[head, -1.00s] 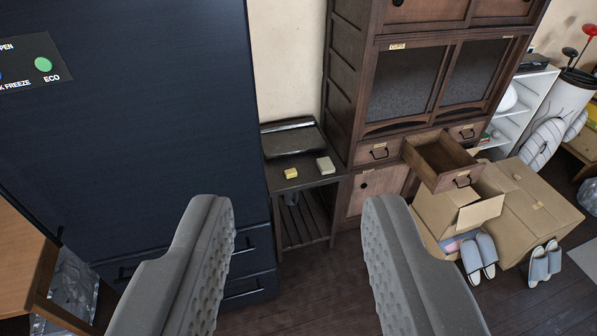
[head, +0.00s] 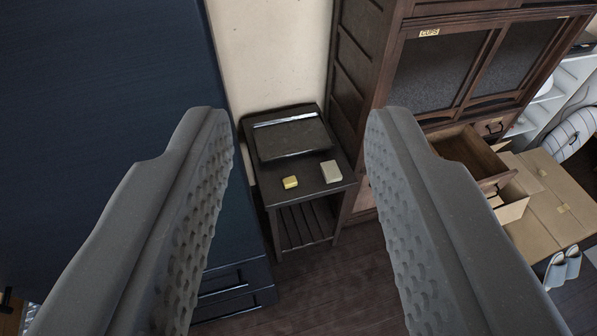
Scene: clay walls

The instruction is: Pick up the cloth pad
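A small dark wooden side table (head: 268,193) stands between the dark fridge and the wooden cabinet. On its front part lie a small yellow block (head: 290,182) and, to its right, a pale beige-grey pad (head: 331,171). The pale one looks most like the cloth pad, but its material is too small to tell. The two lie apart, flat on the top. My gripper (head: 295,115) is open and empty. Its grey, dimpled fingers are wide apart in the foreground, and the table shows between them, farther off.
A dark tray-like object (head: 292,140) lies at the back of the tabletop. The tall dark fridge (head: 90,90) is close on the left. The wooden cabinet (head: 450,75) has an open drawer (head: 470,155) at right, above cardboard boxes (head: 555,200). Dark floor (head: 310,285) in front of the table is clear.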

